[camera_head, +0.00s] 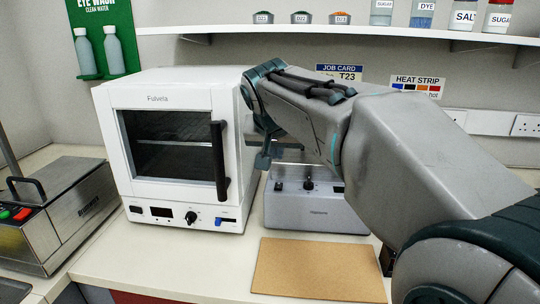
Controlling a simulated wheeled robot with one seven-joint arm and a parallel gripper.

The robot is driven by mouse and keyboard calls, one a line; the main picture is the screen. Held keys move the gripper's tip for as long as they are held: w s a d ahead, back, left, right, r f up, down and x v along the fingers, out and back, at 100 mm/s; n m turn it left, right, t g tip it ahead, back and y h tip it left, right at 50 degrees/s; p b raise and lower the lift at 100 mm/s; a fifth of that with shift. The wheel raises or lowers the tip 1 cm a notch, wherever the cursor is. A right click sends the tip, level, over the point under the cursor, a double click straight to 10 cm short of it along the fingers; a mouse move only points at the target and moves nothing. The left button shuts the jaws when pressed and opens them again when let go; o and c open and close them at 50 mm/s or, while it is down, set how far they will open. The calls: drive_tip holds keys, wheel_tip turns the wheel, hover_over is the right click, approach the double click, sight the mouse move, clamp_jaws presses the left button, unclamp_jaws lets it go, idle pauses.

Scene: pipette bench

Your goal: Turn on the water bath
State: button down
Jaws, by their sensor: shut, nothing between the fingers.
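A steel box with a black-handled lid (62,215) stands at the far left and looks like the water bath. My gripper (263,161) is shut and empty. It points down beside the right side of the white oven, above the left part of a grey device, far to the right of the steel box. My arm hides part of the grey device.
The white oven (158,185) stands between the steel box and the grey device (310,205), which has a black knob. A brown board (318,270) lies in front. A shelf (330,33) with jars and bottles runs above.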

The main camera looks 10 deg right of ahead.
hover_over(279, 185)
drive_tip(key=s, duration=0.2)
drive_tip(key=f, duration=0.6)
drive_tip(key=shift+a, duration=0.4)
drive_tip(key=f, duration=0.2)
drive_tip(key=shift+s+f, duration=0.2)
drive_tip(key=shift+f, duration=0.1)
drive_tip(key=shift+s+f, duration=0.1)
drive_tip(key=shift+f, duration=0.55)
drive_tip(key=shift+b, duration=0.3)
